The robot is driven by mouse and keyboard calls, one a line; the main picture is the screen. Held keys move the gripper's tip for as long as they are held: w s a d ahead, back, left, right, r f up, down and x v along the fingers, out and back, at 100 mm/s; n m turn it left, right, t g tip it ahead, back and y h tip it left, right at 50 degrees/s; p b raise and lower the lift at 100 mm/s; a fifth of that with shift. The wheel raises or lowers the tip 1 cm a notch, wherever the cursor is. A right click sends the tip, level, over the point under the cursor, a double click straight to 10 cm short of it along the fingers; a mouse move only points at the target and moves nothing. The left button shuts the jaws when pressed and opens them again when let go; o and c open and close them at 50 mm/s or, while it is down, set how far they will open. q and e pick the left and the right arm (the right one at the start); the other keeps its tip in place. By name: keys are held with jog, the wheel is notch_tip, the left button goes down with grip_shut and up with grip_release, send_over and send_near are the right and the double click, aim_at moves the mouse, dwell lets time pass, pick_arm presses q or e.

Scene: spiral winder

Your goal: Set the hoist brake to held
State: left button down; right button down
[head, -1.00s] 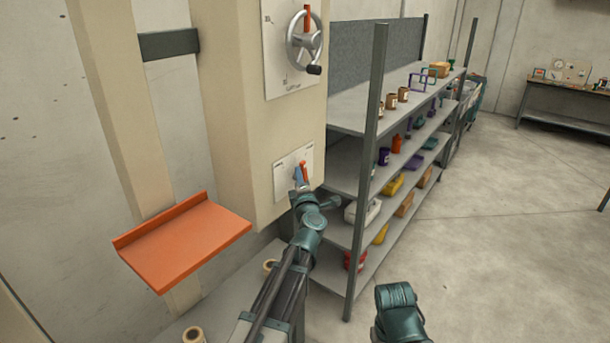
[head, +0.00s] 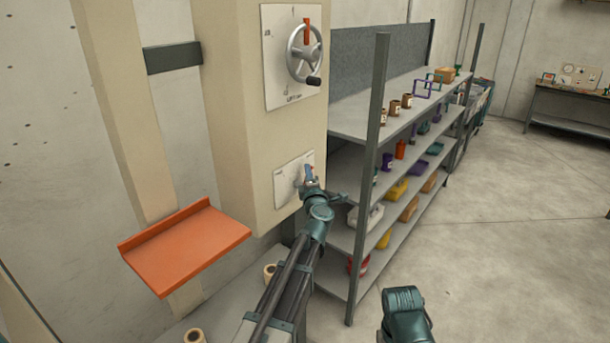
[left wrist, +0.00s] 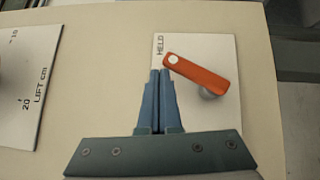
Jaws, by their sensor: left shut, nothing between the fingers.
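The hoist brake is an orange lever (left wrist: 198,74) on a white plate (left wrist: 225,50) low on the beige column. In the left wrist view it lies slanted, its end with a white dot close to the printed word HELD (left wrist: 160,45) and a grey round part beneath its other half.
A handwheel (head: 304,54) sits on a plate above the brake. An orange shelf (head: 186,245) juts out at left. A grey shelving unit (head: 365,180) with jars and boxes stands close right of the column. The floor at right is clear.

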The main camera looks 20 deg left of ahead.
pick_arm(q)
jog(key=shift+w+d, duration=0.2)
jog(key=shift+w, duration=0.3)
jog(key=shift+w+d, duration=0.2)
jog(key=shift+w, duration=0.4)
jog(key=shift+s+a+r, duration=0.1)
jog(key=shift+s+r, duration=0.1)
jog(key=s+d+r+p, duration=0.4)
jog(key=s+r+p, duration=0.3)
jog(key=s, duration=0.2)
jog(key=shift+s+r+p, duration=0.15)
jog(key=shift+s+p, duration=0.05)
jog(key=shift+p, duration=0.1)
jog(key=shift+d, duration=0.1)
